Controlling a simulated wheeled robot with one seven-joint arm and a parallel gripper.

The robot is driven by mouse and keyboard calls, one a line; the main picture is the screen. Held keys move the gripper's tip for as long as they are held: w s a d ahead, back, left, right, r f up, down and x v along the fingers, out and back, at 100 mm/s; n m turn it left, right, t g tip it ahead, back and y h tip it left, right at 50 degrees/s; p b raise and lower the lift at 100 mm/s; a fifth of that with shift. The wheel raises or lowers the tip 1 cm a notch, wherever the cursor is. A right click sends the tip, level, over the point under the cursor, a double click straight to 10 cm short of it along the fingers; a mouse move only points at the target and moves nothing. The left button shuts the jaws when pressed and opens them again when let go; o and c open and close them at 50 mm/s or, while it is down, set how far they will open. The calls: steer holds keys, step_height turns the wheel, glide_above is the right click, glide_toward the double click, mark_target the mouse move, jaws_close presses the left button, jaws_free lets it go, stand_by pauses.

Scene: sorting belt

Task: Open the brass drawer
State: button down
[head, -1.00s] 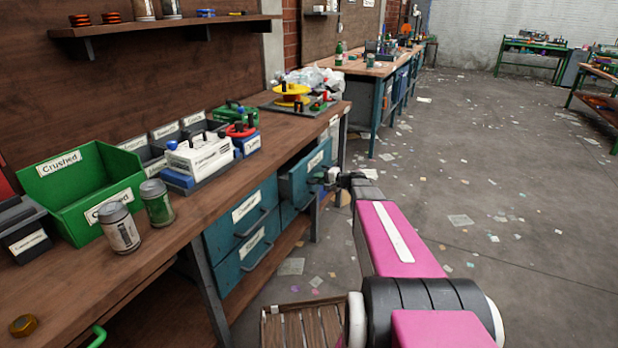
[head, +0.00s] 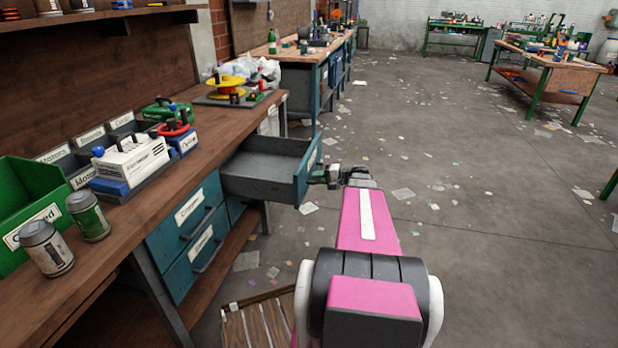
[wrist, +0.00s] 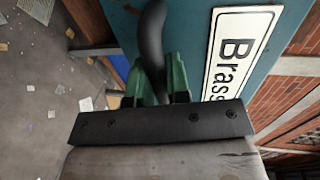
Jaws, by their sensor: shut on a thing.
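The brass drawer (head: 262,172) is pulled well out of the bench in the head view, and its grey inside looks empty. In the wrist view its teal front carries a white label (wrist: 238,50) reading "Brass", partly cut off. My gripper (wrist: 158,85) is shut on the dark curved handle (wrist: 152,35), its green fingers on either side of it. In the head view my gripper (head: 326,175) is at the drawer's front face, and the handle is mostly hidden there.
Closed teal drawers (head: 190,215) sit left of the open one under the wooden bench top (head: 150,205). A green bin (head: 25,205) and two cans stand on the bench. A slatted wooden crate (head: 262,322) is on the floor near my arm. The floor to the right is open, with scattered paper.

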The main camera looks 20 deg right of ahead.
steer(key=shift+s+d, duration=0.1)
steer(key=shift+d, duration=0.1)
steer(key=c, duration=1.1)
jaws_free()
steer(key=v, duration=1)
steer(key=shift+s+d, duration=0.2)
steer(key=shift+d, duration=0.1)
